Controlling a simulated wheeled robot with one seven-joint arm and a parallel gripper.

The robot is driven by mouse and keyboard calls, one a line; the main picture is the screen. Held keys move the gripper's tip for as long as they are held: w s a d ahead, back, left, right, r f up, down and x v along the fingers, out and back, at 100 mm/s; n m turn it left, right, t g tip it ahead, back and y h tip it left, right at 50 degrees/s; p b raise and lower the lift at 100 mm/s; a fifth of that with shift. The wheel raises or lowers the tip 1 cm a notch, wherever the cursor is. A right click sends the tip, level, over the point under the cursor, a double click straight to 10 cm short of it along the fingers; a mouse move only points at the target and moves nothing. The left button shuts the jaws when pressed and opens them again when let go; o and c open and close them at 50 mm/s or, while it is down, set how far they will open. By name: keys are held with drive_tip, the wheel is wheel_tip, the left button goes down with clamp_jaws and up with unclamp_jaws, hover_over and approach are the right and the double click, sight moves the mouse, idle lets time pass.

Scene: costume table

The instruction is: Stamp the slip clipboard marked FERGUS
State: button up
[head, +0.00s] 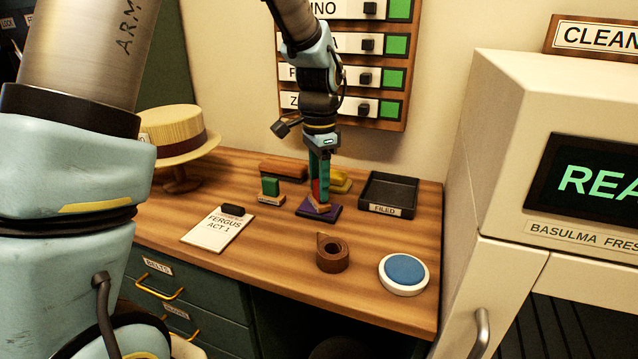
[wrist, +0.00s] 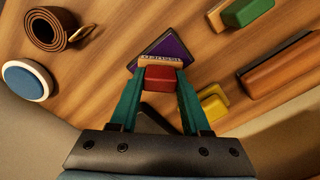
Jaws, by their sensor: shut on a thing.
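My gripper (head: 319,180) is shut on a red stamp with a wooden base (wrist: 160,77). It holds the stamp, base down, at the dark purple pad (head: 306,212), which also shows in the wrist view (wrist: 172,47). The base is on or just above the pad; I cannot tell which. The clipboard (head: 218,230) marked FERGUS ACT 1 lies flat on the table, left of the gripper, with a dark clip at its top. Its lower part looks blank.
A green stamp (head: 270,188), yellow stamp (head: 342,182) and brown block (head: 283,170) stand close around my gripper. A FILED tray (head: 388,193) is right. A brown roll (head: 332,253) and a round blue pad (head: 404,270) lie in front. A straw hat (head: 178,135) stands back left.

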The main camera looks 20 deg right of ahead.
drive_tip(key=shift+r+p, duration=3.1)
drive_tip(key=shift+r, duration=0.4)
